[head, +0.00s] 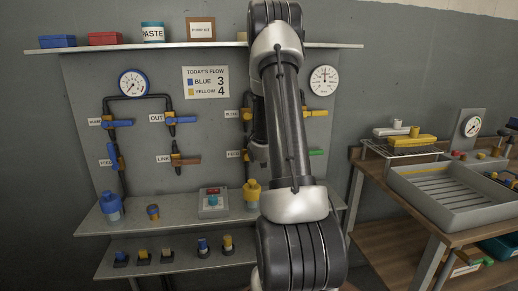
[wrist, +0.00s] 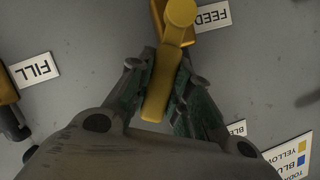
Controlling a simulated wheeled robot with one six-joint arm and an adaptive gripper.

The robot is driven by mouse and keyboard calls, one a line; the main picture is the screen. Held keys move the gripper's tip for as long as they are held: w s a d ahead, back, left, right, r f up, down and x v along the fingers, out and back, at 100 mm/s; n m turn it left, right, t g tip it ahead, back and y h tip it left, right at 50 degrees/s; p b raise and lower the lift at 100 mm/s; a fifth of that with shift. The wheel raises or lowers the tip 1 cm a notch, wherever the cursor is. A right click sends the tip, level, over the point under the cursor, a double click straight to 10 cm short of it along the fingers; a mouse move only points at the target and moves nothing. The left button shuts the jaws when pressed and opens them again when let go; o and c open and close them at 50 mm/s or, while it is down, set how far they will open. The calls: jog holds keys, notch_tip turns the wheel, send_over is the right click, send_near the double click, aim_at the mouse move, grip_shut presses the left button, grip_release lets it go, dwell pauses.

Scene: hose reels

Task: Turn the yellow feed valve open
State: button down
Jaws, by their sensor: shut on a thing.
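The yellow feed valve shows in the wrist view, next to a FEED label (wrist: 212,15). Its yellow lever (wrist: 160,85) runs from a round yellow hub (wrist: 181,13) at the top edge down between my fingers. My gripper (wrist: 160,88) is shut on the lever, with its green-lined fingers on either side. In the head view my arm covers the valve and the gripper; only part of a FEED label (head: 233,154) shows beside the arm. The pipe behind the lever is mostly hidden, so I cannot tell how the lever lies against it.
A FILL label (wrist: 35,68) and a dark fitting with yellow (wrist: 8,105) lie left in the wrist view. In the head view, blue-handled valves (head: 116,123) are left of my arm. A shelf (head: 180,221) with bottles runs below. A workbench (head: 455,245) stands right.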

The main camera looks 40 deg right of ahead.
jog(key=shift+w+a+r+n+g+h, duration=0.25)
jog(key=shift+a+n, duration=0.1)
jog(key=shift+n, duration=0.1)
jog(key=shift+w+a+r+n+g+h, duration=0.15)
jog(key=shift+w+a+n+h, duration=0.1)
jog(key=shift+a+n, duration=0.15)
jog(key=shift+w+a+r+n+g+h, duration=0.1)
jog(key=shift+w+a+n+g+h, duration=0.25)
jog(key=shift+n, duration=0.35)
jog(key=shift+w+a+n+g+h, duration=0.1)
jog(key=shift+a+n+g+h, duration=0.15)
jog(key=shift+a+n+h, duration=0.3)
jog(key=c, duration=1.3)
grip_release()
jog(key=v, duration=1.2)
jog(key=shift+d, duration=0.2)
